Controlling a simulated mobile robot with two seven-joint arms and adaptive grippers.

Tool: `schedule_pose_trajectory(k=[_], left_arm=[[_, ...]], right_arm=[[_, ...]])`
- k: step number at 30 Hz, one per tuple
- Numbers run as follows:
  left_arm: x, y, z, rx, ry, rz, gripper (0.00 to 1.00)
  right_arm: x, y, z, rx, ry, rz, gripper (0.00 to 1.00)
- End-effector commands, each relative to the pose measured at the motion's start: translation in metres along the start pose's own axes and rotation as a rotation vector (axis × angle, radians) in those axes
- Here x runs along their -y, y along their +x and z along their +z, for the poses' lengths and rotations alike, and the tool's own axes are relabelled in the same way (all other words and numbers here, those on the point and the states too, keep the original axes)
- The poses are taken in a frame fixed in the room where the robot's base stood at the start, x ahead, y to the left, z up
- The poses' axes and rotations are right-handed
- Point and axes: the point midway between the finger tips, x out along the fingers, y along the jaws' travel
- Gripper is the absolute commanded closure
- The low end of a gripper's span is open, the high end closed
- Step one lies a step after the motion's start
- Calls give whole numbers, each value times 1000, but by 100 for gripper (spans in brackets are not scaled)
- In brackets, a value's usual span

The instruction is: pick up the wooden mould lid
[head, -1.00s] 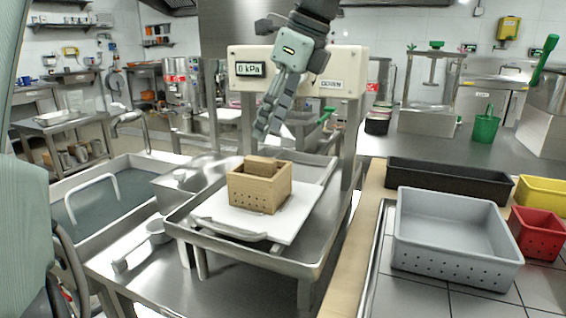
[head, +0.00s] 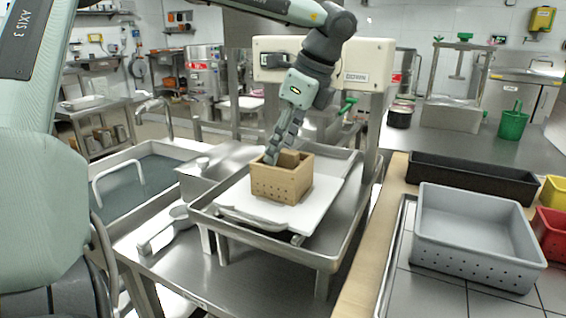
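The wooden mould lid (head: 290,157) is a small brown block showing in the open top of the perforated wooden mould box (head: 280,185). The box stands upright on a white board on the metal press tray. My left gripper (head: 271,157) points down from above, its fingertips at the left side of the box's opening, close beside the lid. The fingers overlap from this side, so I cannot tell whether they are open or shut, or whether they touch the lid. My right gripper is not in view.
The metal tray (head: 322,250) has a raised rim. A sink (head: 150,185) lies to the left. A grey crate (head: 474,250) and a black crate (head: 470,180) stand to the right.

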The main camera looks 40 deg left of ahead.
Motion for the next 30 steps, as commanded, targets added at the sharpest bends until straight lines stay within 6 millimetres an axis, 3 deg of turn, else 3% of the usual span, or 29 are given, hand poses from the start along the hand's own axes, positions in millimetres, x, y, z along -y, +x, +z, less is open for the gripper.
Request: schedule_pose_trajectory(k=[1, 7, 17, 23, 28, 30], left_arm=[[0, 0, 0, 0, 0, 0, 76], [0, 0, 0, 0, 0, 0, 100], [0, -1, 0, 0, 0, 0, 100], [1, -14, 6, 2, -2, -3, 100], [1, -41, 17, 2, -3, -5, 100], [-6, -41, 34, -2, -5, -4, 100]], right_arm=[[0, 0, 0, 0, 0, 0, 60], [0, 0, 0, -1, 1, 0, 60], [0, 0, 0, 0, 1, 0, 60], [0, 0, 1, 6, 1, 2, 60], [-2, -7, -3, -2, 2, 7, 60], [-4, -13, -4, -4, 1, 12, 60]])
